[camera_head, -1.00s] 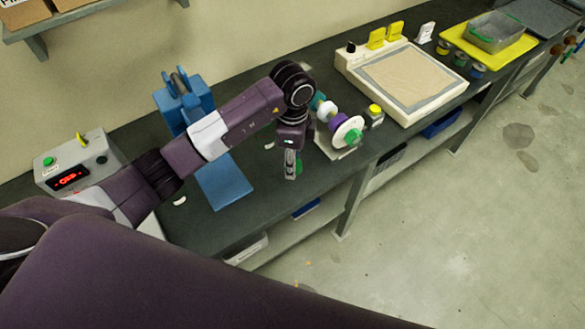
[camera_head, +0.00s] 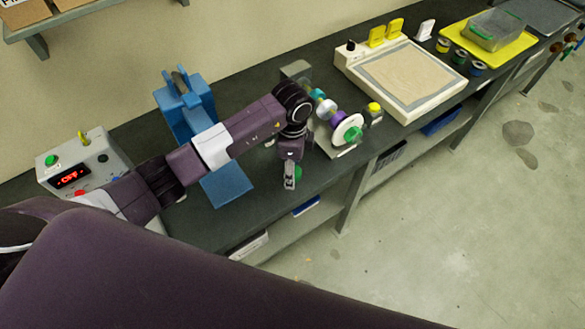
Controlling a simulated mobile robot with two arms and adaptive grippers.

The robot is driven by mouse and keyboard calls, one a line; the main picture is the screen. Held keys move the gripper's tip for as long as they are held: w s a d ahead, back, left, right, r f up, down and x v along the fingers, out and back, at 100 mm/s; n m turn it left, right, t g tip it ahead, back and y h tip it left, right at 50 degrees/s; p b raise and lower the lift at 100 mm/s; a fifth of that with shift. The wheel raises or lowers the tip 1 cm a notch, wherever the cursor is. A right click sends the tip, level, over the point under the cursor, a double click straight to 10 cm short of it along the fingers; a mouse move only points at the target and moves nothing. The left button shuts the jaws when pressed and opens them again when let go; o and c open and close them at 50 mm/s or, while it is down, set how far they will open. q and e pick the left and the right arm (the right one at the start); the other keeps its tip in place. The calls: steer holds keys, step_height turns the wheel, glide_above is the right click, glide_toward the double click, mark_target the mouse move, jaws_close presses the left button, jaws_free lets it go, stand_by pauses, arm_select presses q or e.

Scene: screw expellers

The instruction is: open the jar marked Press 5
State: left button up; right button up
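Several small jars with dark and coloured bands (camera_head: 460,57) stand by the front edge of the yellow tray at the far right. Their labels are too small to read, so I cannot tell which is marked Press 5. My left gripper (camera_head: 289,181) points down over the front part of the dark bench, left of the machine with coloured discs. A small green thing (camera_head: 298,173) shows right beside its fingers. I cannot tell whether the fingers hold it or it sits behind them. My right gripper is not in view.
A machine with a white and green disc (camera_head: 348,130) stands right of my gripper. Further right are a sand-coloured panel (camera_head: 413,75) and a yellow tray (camera_head: 500,52) with a clear box. A blue press (camera_head: 188,105) and a control box with a red display (camera_head: 75,170) stand left.

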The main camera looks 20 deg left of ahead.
arm_select(q)
steer(key=shift+r, duration=0.45)
step_height(320, 180, up, 11)
steer(key=b, duration=0.2)
steer(key=shift+r+b, duration=0.2)
steer(key=shift+b, duration=0.2)
